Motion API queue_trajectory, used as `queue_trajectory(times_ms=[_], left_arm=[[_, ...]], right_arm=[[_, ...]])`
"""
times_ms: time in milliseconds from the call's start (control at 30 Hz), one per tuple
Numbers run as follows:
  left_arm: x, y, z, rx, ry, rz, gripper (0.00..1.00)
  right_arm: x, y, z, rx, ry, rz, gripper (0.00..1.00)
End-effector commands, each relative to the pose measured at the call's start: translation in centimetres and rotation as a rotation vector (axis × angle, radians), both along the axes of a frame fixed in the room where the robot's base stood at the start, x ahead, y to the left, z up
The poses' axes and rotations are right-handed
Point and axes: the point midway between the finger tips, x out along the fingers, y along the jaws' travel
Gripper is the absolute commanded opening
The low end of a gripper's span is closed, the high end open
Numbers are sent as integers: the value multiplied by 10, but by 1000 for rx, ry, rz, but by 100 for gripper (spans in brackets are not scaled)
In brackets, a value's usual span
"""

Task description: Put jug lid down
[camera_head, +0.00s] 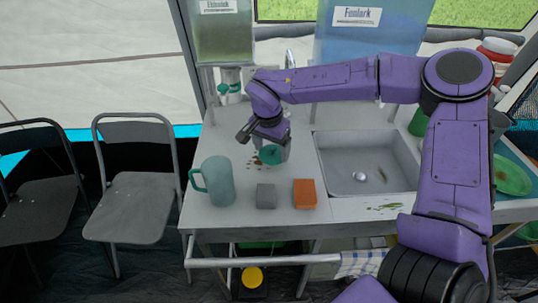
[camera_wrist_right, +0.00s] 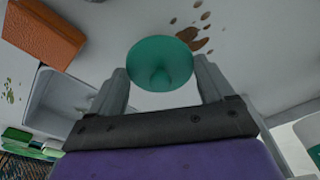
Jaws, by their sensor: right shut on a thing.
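The teal jug lid (camera_head: 271,155) is round and is held between the fingers of my right gripper (camera_head: 266,146) over the back left of the counter. In the right wrist view the lid (camera_wrist_right: 160,62) sits between the two fingertips, which are shut on it. I cannot tell whether it touches the counter. The grey-teal jug (camera_head: 219,182) stands upright on the counter's left part, front-left of the lid and apart from it, its handle to the left. My left gripper is not in view.
A grey block (camera_head: 266,196) and an orange block (camera_head: 304,194) lie in front of the lid. The sink (camera_head: 365,163) is to the right. Brown stains (camera_wrist_right: 191,38) mark the counter near the lid. A water container (camera_head: 224,35) stands behind.

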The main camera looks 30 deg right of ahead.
Motion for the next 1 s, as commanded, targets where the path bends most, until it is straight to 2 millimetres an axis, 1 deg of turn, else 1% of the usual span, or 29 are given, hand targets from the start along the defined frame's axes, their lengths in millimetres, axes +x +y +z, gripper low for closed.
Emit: queue_trajectory(times_ms=[133, 300, 633, 667, 700, 933, 1000], left_arm=[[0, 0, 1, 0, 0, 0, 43], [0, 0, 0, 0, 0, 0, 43], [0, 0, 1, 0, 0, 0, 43], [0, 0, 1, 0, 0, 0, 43], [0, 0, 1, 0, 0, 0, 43], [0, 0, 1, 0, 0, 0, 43], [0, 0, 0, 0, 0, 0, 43]], right_arm=[[10, 0, -12, 0, 2, 2, 53], [10, 0, -40, 0, 2, 3, 53], [10, 0, -45, 1, 0, 2, 53], [11, 0, -45, 1, -2, 2, 88], [11, 0, -45, 1, -2, 2, 100], [11, 0, -44, 1, -2, 2, 100], [11, 1, -38, 1, -4, 2, 100]])
